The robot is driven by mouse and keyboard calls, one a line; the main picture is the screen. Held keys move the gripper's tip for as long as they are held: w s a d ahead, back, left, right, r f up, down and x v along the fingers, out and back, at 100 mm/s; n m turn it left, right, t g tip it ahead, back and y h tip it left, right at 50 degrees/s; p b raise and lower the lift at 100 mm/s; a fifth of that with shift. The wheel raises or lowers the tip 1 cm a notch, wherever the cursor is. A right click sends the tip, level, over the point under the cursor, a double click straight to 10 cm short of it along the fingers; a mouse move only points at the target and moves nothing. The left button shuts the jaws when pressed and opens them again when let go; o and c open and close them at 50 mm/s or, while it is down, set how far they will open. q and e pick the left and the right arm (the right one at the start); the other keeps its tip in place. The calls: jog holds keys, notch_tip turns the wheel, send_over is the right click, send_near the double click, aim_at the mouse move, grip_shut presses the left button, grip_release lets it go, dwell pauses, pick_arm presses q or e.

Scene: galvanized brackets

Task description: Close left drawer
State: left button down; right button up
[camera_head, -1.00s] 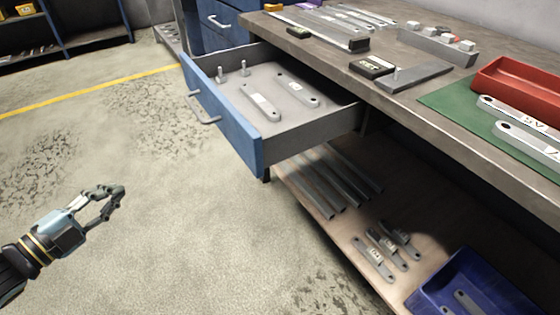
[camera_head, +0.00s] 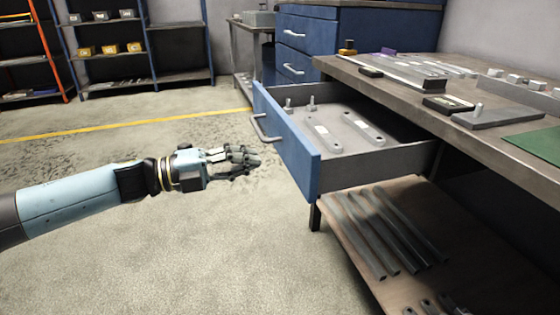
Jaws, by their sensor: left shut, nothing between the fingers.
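The left drawer (camera_head: 313,171) is pulled out from under the workbench, its blue front facing left. Its handle (camera_head: 264,130) is a grey bar on that front. Inside lie two flat metal brackets (camera_head: 325,138) and two upright bolts (camera_head: 311,104). My left gripper (camera_head: 250,164) is shut and empty, left of the drawer front and a little below the handle, with its fingers pointing at the front. A small gap seems to separate the fingertips from the blue panel. My right gripper is not in view.
The workbench top (camera_head: 490,139) holds metal parts and a green mat (camera_head: 535,146). Metal bars (camera_head: 385,235) lie on the lower shelf below the drawer. A blue cabinet (camera_head: 358,36) stands behind. Shelving (camera_head: 140,50) lines the back left. The floor left of the drawer is clear.

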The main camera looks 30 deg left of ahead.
aim_at(292, 154)
pick_arm(q)
jog(key=x, duration=0.5)
jog(key=shift+w+d, duration=0.2)
jog(key=shift+w, duration=0.1)
jog(key=shift+w+d, duration=0.25)
jog(key=shift+w, duration=0.05)
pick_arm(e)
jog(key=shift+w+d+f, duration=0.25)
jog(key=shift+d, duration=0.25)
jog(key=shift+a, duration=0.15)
